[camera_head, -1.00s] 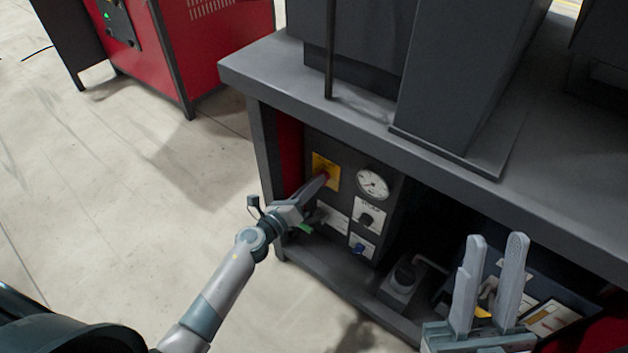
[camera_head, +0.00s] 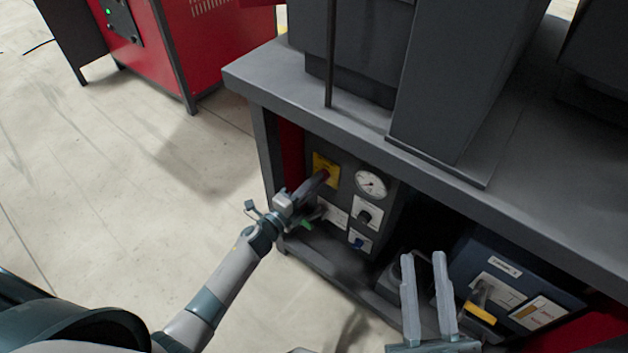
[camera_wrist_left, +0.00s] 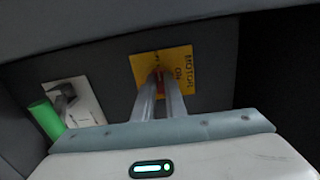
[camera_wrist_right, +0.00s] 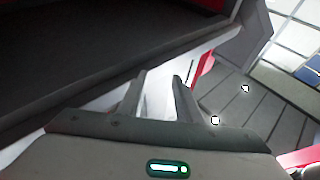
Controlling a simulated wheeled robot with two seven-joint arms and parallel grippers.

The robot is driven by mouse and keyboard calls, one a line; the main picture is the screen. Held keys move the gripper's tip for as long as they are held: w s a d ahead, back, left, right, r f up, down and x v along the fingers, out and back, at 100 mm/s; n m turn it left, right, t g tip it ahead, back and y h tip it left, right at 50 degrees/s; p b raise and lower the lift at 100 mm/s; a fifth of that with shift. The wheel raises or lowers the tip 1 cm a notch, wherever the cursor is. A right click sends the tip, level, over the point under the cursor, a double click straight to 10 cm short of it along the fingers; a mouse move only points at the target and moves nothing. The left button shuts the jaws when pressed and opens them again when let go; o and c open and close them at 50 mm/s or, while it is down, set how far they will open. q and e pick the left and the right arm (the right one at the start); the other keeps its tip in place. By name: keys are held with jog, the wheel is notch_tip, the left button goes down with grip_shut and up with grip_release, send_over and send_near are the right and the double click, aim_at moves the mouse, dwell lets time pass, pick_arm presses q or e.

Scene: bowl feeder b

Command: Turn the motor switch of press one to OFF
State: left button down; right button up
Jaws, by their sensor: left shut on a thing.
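The yellow motor switch plate (camera_head: 322,159) is on the dark control panel under the bench. It also shows in the left wrist view (camera_wrist_left: 184,62), with the words MOTOR and ON readable sideways. My left gripper (camera_head: 322,178) reaches the plate from the left.
A blue-grey box (camera_head: 482,262) with a yellow-handled lever stands under the bench. The bench top (camera_head: 285,75) overhangs the panel. Open floor lies left.

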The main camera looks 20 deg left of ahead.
pick_arm(q)
jog(key=shift+n, duration=0.3)
pick_arm(e)
jog(key=shift+w+f, duration=0.3)
jog(key=shift+f, duration=0.1)
pick_arm(q)
jog(key=c, duration=1.8)
grip_release()
jog(key=shift+a, duration=0.1)
jog(key=shift+s, duration=0.2)
